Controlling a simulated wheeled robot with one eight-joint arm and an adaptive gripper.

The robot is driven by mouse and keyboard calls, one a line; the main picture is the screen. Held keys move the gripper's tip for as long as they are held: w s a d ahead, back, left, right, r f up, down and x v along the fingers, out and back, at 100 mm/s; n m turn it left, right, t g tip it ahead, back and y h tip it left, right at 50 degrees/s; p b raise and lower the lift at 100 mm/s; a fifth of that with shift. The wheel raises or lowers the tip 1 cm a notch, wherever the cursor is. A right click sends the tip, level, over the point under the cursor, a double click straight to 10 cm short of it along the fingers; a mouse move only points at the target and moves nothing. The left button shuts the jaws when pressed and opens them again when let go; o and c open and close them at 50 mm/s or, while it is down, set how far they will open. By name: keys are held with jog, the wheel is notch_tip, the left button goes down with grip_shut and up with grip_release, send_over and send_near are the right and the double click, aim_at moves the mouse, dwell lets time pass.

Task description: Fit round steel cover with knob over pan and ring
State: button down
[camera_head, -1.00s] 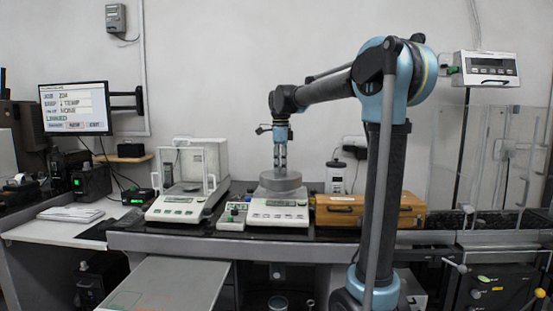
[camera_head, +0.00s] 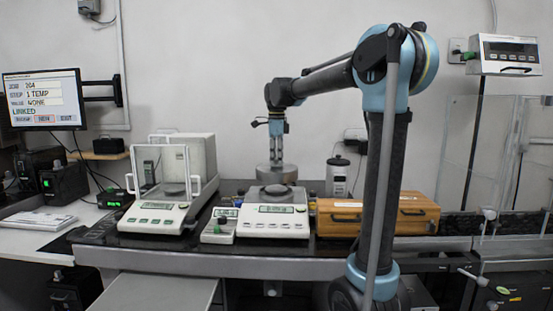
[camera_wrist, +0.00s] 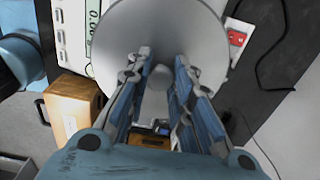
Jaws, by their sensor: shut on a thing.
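The round steel cover (camera_head: 276,174) hangs upright below my gripper (camera_head: 277,150). My gripper is shut on its knob, seen between the fingers in the wrist view (camera_wrist: 158,76). In the head view the cover appears just above or behind the round pan (camera_head: 277,191) of the right-hand balance (camera_head: 272,221); I cannot tell the exact gap. In the wrist view the cover (camera_wrist: 160,28) hides whatever lies beneath it, with part of the balance (camera_wrist: 75,40) showing to its left. I cannot make out the ring separately from the pan.
A second balance with a draft shield (camera_head: 153,216) stands left, and a small control box (camera_head: 219,228) sits between the two.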

aim_at(276, 167)
jog(key=shift+a+f, duration=0.1)
jog(key=shift+f, duration=1.9)
jog(key=shift+s, duration=0.15)
jog(key=shift+f, duration=1.35)
jog(key=c, duration=1.3)
grip_release()
jog(key=shift+c, duration=0.2)
